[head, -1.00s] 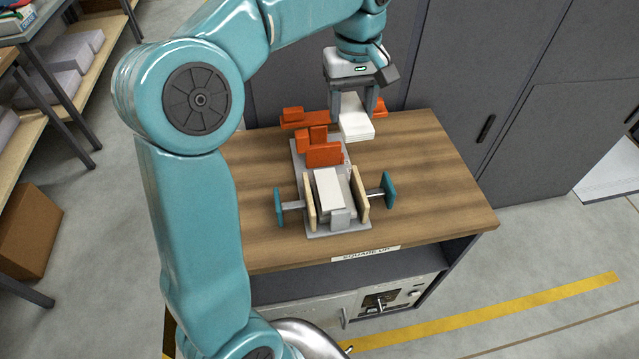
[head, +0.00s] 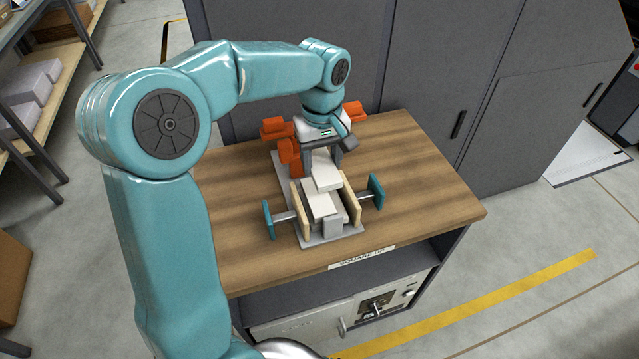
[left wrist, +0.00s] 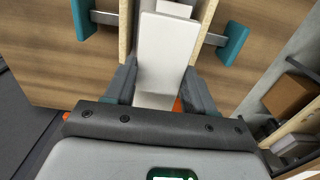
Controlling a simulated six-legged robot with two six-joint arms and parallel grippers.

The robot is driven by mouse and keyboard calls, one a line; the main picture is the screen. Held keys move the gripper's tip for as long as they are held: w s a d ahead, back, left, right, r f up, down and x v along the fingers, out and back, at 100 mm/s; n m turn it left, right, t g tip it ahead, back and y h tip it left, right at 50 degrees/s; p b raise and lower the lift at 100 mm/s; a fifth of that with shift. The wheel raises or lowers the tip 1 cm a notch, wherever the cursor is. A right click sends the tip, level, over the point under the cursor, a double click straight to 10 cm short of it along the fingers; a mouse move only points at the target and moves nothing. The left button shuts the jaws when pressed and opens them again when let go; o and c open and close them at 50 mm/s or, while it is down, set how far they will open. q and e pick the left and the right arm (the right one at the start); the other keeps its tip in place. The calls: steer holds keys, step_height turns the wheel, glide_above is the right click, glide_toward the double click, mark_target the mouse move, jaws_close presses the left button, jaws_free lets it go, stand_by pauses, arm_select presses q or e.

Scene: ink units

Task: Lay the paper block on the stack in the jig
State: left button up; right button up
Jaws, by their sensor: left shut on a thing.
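The white paper block (head: 326,178) is held in my left gripper (head: 322,160), which is shut on its far end. It also shows long and pale in the left wrist view (left wrist: 166,55), between the fingers (left wrist: 160,92). The block is over the far part of the jig (head: 327,240), roughly in line with the gap between its two wooden cheeks. The white stack (head: 320,206) lies between these cheeks, its near part uncovered and its far part hidden under the block. I cannot tell whether block and stack touch. My right gripper is not in view.
Orange blocks (head: 289,155) stand behind the jig, close to my left gripper. Teal end plates (head: 268,220) on rods stick out at both sides of the jig. The wooden tabletop (head: 430,190) is clear to the right. Grey cabinets (head: 400,60) stand behind.

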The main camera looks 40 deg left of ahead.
arm_select(q)
step_height(320, 180, down, 2)
steer(key=shift+d+f, duration=0.1)
steer(key=shift+f, duration=0.15)
step_height(320, 180, down, 4)
steer(key=shift+f, duration=0.3)
steer(key=shift+f+b, duration=0.2)
steer(key=shift+b, duration=0.1)
steer(key=o, duration=1.1)
